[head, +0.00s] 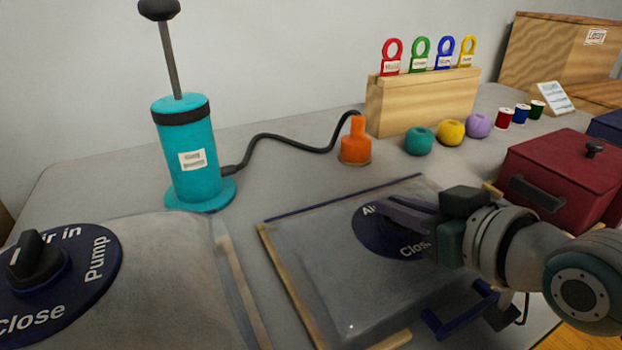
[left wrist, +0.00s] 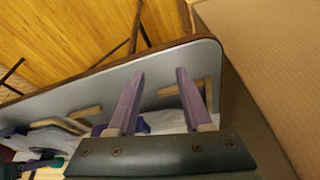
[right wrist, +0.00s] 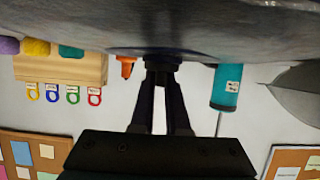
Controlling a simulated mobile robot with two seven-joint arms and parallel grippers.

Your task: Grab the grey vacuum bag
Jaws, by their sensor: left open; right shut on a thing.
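A grey, see-through vacuum bag (head: 335,285) lies in the middle of the table, with a dark blue valve disc (head: 370,232) on it. My right gripper (head: 397,213) is over this disc. In the right wrist view its fingers (right wrist: 160,82) are shut on a dark valve knob (right wrist: 160,62) under the grey bag surface (right wrist: 230,32); the fingers hide part of the disc. A second greyish bag (head: 180,290) lies at the front left, with a black knob (head: 38,262) on a blue dial. My left gripper (left wrist: 160,74) is open and empty, and is outside the head view.
A teal hand pump (head: 185,150) stands behind the bags, its black hose running to an orange nozzle (head: 356,142). Yarn balls (head: 450,132) and a wooden tag holder (head: 425,100) are at the back. A dark red box (head: 565,165) stands right. A large brown surface (left wrist: 270,70) is beside my left gripper.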

